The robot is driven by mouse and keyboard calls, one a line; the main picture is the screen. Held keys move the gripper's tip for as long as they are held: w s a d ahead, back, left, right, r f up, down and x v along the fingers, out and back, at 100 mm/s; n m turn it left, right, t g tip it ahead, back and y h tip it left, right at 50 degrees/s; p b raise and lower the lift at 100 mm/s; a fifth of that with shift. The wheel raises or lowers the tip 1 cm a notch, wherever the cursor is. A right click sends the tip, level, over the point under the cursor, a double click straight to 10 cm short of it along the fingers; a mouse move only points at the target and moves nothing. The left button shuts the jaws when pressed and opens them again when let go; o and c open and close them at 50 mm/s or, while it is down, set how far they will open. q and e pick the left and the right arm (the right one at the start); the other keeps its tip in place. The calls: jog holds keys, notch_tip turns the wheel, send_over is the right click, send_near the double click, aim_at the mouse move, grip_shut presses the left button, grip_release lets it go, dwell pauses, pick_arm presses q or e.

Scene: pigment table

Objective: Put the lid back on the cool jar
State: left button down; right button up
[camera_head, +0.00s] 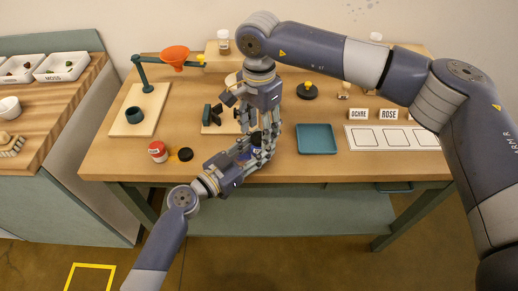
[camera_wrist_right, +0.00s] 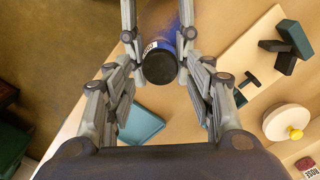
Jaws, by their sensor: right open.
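The cool jar, a blue jar with a white label, shows in the wrist view (camera_wrist_right: 163,45) between fingers. A round black disc that looks like its lid (camera_wrist_right: 160,68) covers the end facing that camera; I cannot tell whether it is fully seated. My right gripper (camera_head: 266,138) is open around the lid end of the jar. My left gripper (camera_head: 252,152) comes from the lower left and appears closed on the jar's body, near the table's front edge. In the head view the fingers of both grippers mostly hide the jar.
A red jar (camera_head: 157,151) stands at the left front, with a loose dark lid (camera_head: 185,154) beside it. A teal tray (camera_head: 317,139) lies right of the grippers. A funnel stand (camera_head: 147,110) is at the left. A white card with marked squares (camera_head: 388,138) lies at the right.

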pick_arm(q)
jog(key=shift+f, duration=0.1)
pick_arm(e)
jog(key=shift+f, duration=0.8)
jog(key=shift+c, duration=0.6)
jog(key=c, duration=1)
jog(key=o, duration=1.2)
jog(key=shift+c, duration=0.2)
jog(key=shift+r, duration=0.1)
jog(key=shift+r, duration=2.2)
jog(key=shift+c, duration=0.2)
